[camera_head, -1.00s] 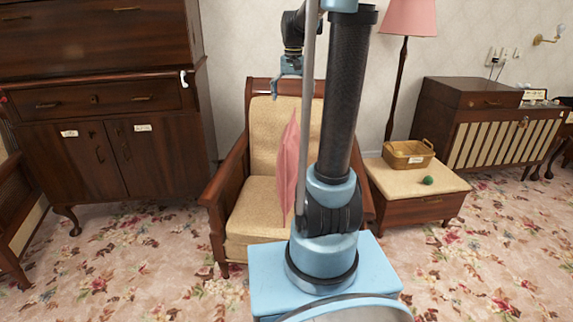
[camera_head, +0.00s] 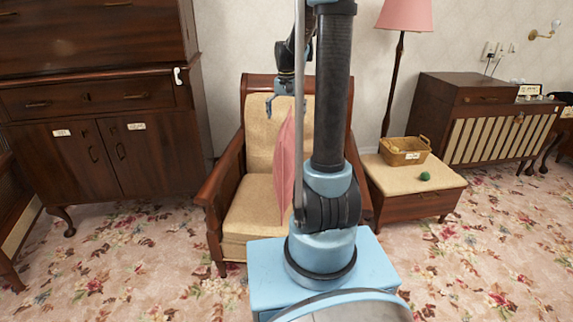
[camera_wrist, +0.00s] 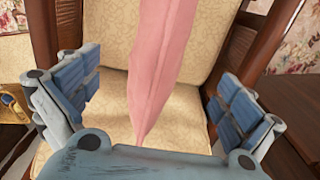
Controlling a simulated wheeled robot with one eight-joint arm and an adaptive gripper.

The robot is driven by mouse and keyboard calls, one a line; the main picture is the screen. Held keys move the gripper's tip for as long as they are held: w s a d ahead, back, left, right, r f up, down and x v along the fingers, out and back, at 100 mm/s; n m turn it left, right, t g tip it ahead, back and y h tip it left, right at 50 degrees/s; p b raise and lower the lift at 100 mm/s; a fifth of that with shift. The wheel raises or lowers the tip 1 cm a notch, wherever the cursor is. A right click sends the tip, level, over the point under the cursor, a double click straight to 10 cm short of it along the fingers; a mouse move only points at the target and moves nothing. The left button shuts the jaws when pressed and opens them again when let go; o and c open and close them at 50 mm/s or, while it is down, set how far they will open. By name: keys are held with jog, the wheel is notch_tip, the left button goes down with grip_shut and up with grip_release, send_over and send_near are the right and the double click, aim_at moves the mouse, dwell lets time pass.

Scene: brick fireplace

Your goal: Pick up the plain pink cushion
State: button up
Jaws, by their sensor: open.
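The plain pink cushion (camera_head: 285,165) stands on edge on the seat of the wooden armchair (camera_head: 258,205). My arm hides its right part in the head view. In the wrist view the cushion (camera_wrist: 165,60) runs upright between my two fingers. My gripper (camera_wrist: 150,100) is open, with one finger on each side of the cushion and a visible gap on both sides. In the head view my gripper (camera_head: 284,102) is above the cushion's top, in front of the chair back.
A dark wooden cabinet (camera_head: 90,120) stands left of the chair. To the right are a padded stool (camera_head: 415,185) with a wicker basket (camera_head: 404,151) and a green ball (camera_head: 425,176), a pink floor lamp (camera_head: 404,16) and a radio cabinet (camera_head: 490,130). The chair's wooden arms flank the cushion.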

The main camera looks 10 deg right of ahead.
notch_tip(320, 180, down, 7)
jog(key=shift+w+d, duration=0.15)
dwell(0.4)
jog(key=shift+f, duration=0.1)
